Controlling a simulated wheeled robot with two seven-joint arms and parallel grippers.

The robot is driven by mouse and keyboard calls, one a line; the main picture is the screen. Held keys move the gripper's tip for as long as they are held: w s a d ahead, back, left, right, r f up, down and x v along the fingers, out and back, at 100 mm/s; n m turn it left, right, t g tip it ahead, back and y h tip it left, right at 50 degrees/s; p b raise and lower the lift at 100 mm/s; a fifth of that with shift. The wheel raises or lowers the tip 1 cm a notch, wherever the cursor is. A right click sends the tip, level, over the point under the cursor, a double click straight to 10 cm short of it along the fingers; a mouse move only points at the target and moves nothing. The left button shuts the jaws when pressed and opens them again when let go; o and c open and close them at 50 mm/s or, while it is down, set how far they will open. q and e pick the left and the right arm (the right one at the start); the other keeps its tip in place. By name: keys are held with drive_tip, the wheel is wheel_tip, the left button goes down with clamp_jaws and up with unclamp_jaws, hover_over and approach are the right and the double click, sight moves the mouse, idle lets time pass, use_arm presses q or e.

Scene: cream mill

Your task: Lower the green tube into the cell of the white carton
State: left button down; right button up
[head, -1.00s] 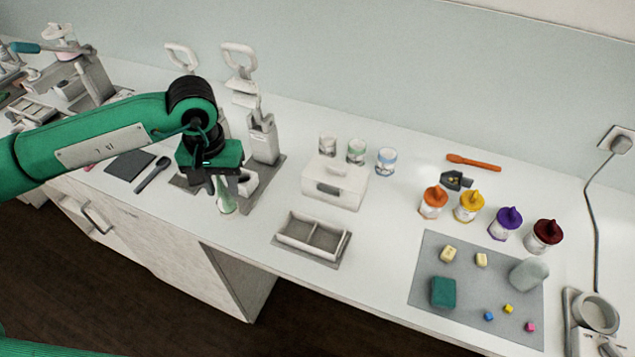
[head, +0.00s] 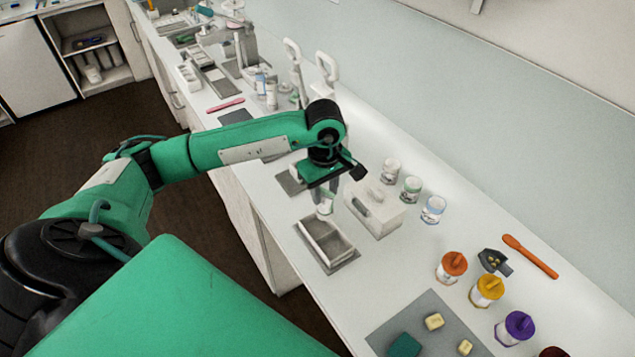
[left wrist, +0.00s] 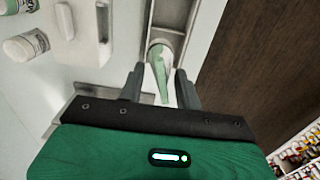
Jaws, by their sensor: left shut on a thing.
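My left gripper (head: 324,188) is shut on the green tube (head: 325,204), which hangs below the fingers at the far end of the white carton (head: 341,263). The carton is an open tray on a grey mat. In the left wrist view, the pale green tube (left wrist: 160,63) is between the gripper's two dark fingers (left wrist: 160,82), and its end overlaps the carton's narrow opening (left wrist: 185,12). I cannot tell how far the tube's lower end is inside the cell. My right gripper is not in view.
The counter right of the box is clear up to the orange-lidded jar (head: 451,267).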

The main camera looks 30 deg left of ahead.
use_arm(q)
drive_tip(key=shift+s+a+f+n, duration=0.15)
drive_tip(key=shift+a+n, duration=0.7)
drive_tip(key=shift+n, duration=0.05)
wheel_tip(320, 180, down, 4)
drive_tip(key=shift+a+f+b, duration=0.1)
drive_tip(key=shift+a+b, duration=0.05)
drive_tip(key=shift+b, duration=0.25)
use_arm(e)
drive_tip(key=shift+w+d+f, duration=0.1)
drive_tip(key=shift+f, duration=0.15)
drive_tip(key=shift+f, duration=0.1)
use_arm(q)
drive_tip(key=shift+b, duration=0.4)
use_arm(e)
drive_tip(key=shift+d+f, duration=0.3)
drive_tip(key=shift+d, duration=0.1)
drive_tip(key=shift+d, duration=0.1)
